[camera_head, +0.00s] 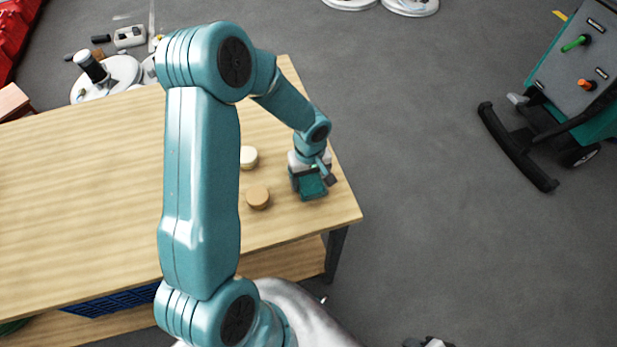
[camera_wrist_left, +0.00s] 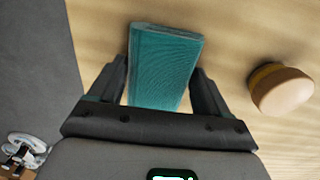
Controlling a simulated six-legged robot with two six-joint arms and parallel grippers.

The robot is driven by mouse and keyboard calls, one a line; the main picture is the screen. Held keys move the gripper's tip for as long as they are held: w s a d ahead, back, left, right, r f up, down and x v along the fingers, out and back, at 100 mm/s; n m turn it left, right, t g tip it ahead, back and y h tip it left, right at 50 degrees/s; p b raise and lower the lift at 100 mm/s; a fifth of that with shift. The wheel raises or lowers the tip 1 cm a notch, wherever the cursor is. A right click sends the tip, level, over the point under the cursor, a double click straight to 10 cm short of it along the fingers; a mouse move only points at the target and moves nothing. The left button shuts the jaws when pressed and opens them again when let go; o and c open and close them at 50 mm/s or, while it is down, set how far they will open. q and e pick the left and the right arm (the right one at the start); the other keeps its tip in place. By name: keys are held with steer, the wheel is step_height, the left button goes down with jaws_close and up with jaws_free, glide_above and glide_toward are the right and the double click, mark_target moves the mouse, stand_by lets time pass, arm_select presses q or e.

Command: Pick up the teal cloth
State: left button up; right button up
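The teal cloth (camera_head: 312,187) is a folded block lying near the right end of the wooden table. My left gripper (camera_head: 313,174) is right over it and hides part of it. In the left wrist view, the teal cloth (camera_wrist_left: 162,60) lies between the two dark fingers of my left gripper (camera_wrist_left: 160,68). The cloth's near part is hidden behind the gripper body. My right gripper is in no view.
On the wooden table (camera_head: 90,190), a round tan piece (camera_head: 258,197) and a paler one (camera_head: 249,157) stand left of the cloth. One round piece (camera_wrist_left: 280,88) is close on the right in the wrist view. The table's right edge is near. A dark-handled cart (camera_head: 560,100) stands apart at right.

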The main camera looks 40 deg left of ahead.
mark_target(310, 179)
arm_select(q)
step_height(310, 179, up, 20)
stand_by(0.6)
steer(key=shift+o, duration=0.6)
steer(key=shift+c, duration=0.7)
